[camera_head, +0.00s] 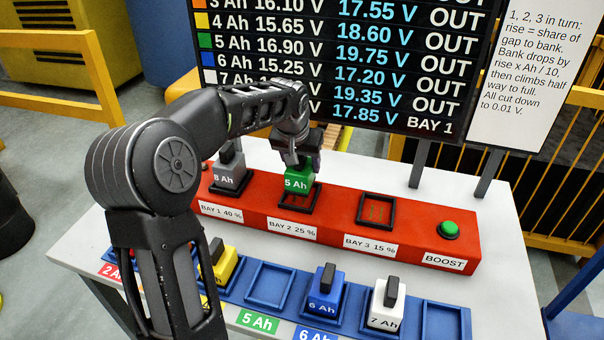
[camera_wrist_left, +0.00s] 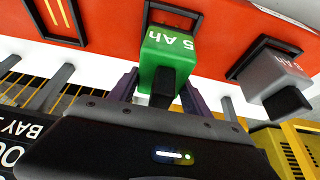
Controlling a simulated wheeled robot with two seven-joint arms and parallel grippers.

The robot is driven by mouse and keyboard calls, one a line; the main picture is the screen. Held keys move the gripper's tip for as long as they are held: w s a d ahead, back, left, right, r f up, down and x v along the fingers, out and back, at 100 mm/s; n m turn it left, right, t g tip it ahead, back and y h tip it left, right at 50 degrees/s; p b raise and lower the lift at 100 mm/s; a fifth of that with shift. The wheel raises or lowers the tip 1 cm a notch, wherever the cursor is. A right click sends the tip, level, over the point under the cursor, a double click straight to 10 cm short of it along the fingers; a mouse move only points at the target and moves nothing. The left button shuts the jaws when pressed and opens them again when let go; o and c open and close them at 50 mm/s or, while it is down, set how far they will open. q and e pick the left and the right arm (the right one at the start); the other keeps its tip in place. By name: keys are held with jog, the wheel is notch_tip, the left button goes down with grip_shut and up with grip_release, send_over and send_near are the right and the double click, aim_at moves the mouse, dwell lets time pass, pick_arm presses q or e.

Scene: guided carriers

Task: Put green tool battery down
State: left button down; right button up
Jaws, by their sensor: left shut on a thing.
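The green tool battery (camera_head: 297,179), marked 5 Ah, is at Bay 2 of the red charger (camera_head: 337,229). It also shows in the left wrist view (camera_wrist_left: 168,50), upside down in the picture. My left gripper (camera_head: 297,157) is shut on its dark top handle from above. The battery stands over the bay's black frame (camera_head: 313,205); I cannot tell if it rests on the bottom or hangs slightly above. A grey battery (camera_head: 229,175), marked 8 Ah, sits in Bay 1. Bay 3 (camera_head: 376,210) is empty. My right gripper is not in view.
A blue rack (camera_head: 272,284) in front holds a yellow battery (camera_head: 226,266), a blue 6 Ah battery (camera_head: 324,295) and a white 7 Ah battery (camera_head: 385,308). The slot at the 5 Ah label is empty. A green boost button (camera_head: 449,229) is at the right. A display board (camera_head: 340,60) stands behind.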

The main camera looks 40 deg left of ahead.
aim_at(302, 174)
pick_arm(q)
jog(key=shift+f, duration=1.75)
jog(key=shift+f, duration=0.1)
jog(key=shift+c, duration=2.4)
grip_release()
jog(key=shift+f, duration=0.1)
jog(key=v, duration=1.2)
jog(key=shift+b, duration=0.3)
